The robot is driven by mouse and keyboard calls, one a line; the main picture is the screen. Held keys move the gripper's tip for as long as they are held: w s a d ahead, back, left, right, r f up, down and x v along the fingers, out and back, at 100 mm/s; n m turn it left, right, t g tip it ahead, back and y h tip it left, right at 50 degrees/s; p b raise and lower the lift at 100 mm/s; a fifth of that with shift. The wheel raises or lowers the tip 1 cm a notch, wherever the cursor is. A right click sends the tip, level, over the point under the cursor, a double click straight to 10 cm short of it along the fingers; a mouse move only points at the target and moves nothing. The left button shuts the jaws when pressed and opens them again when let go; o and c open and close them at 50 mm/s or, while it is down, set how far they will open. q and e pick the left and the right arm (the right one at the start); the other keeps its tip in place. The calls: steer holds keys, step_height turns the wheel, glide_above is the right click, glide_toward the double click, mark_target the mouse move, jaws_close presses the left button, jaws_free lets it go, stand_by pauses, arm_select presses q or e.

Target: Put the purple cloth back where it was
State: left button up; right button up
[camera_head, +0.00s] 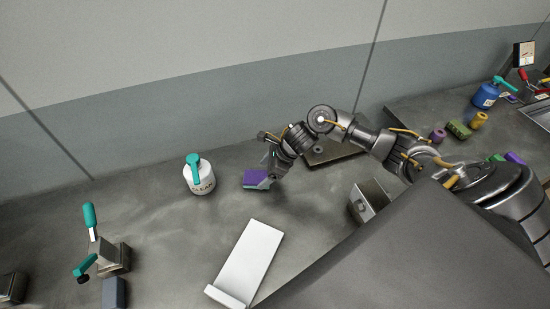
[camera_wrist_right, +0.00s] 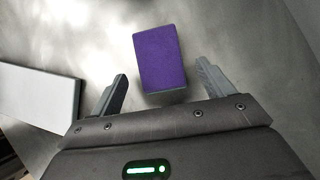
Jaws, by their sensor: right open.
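The purple cloth (camera_head: 256,177) is a small block-like pad with a purple top and teal-grey side, on the grey table in the head view. It also shows in the right wrist view (camera_wrist_right: 160,58), ahead of and between the finger lines. My right gripper (camera_head: 268,173) is at the cloth's right side in the head view, partly overlapping it. In the right wrist view the right gripper (camera_wrist_right: 160,85) is open, with its fingers apart and a gap on each side of the cloth. My left gripper is not in view.
A white bottle with a teal top (camera_head: 200,178) stands left of the cloth. A white angled board (camera_head: 247,262) lies in front. A dark tray (camera_head: 331,152) and a metal box (camera_head: 369,200) are to the right. Teal-handled clamps (camera_head: 107,252) stand at the left.

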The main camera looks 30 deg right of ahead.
steer(key=b+v, duration=0.1)
steer(key=v, duration=0.8)
steer(key=shift+b, duration=0.3)
